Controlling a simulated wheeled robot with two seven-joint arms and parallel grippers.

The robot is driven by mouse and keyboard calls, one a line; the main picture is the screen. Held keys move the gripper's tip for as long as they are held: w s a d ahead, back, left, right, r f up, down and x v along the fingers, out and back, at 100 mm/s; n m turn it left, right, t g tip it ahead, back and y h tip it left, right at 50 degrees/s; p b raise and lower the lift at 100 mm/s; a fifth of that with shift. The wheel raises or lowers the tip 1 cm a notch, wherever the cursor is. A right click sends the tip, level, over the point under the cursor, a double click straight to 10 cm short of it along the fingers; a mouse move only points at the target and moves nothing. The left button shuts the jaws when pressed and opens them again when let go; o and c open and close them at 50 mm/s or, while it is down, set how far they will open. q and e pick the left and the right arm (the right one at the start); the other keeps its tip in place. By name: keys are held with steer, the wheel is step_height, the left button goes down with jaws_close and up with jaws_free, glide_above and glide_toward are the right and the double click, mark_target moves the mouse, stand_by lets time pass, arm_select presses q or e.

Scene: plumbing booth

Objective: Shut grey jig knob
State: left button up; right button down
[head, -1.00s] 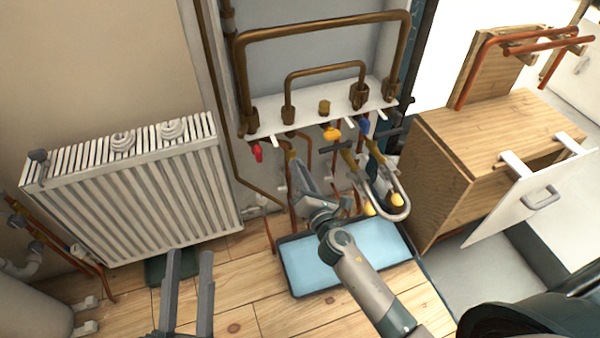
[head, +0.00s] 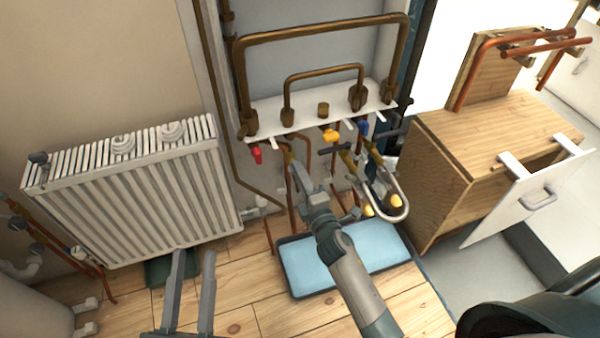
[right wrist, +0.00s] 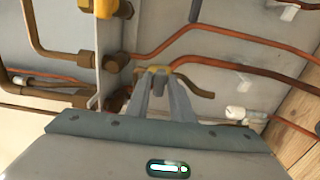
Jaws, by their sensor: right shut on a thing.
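My right gripper (right wrist: 160,84) is shut on the grey knob (right wrist: 160,81), a small piece mostly hidden between the fingertips, with a brass valve body (right wrist: 158,69) just beyond it. In the head view my right gripper (head: 294,165) reaches up to the pipework under the white jig board (head: 310,122), and its fingers and wrist hide the knob there. The knob's exact turn angle cannot be told. My left gripper (head: 190,290) is open and empty, low over the floor in front of the radiator.
A red knob (head: 257,155), a yellow knob (head: 331,136) and a blue knob (head: 363,128) sit along the board's front. Copper pipes crowd below. A blue tray (head: 370,254) lies beneath my right arm. A radiator (head: 150,200) stands left and a wooden cabinet (head: 440,190) right.

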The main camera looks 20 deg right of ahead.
arm_select(q)
steer(key=shift+w+f, duration=0.1)
steer(key=shift+f, duration=0.1)
stand_by(0.3)
arm_select(e)
steer(key=c, duration=1.7)
jaws_free()
steer(key=shift+c, duration=0.2)
steer(key=shift+s, duration=0.15)
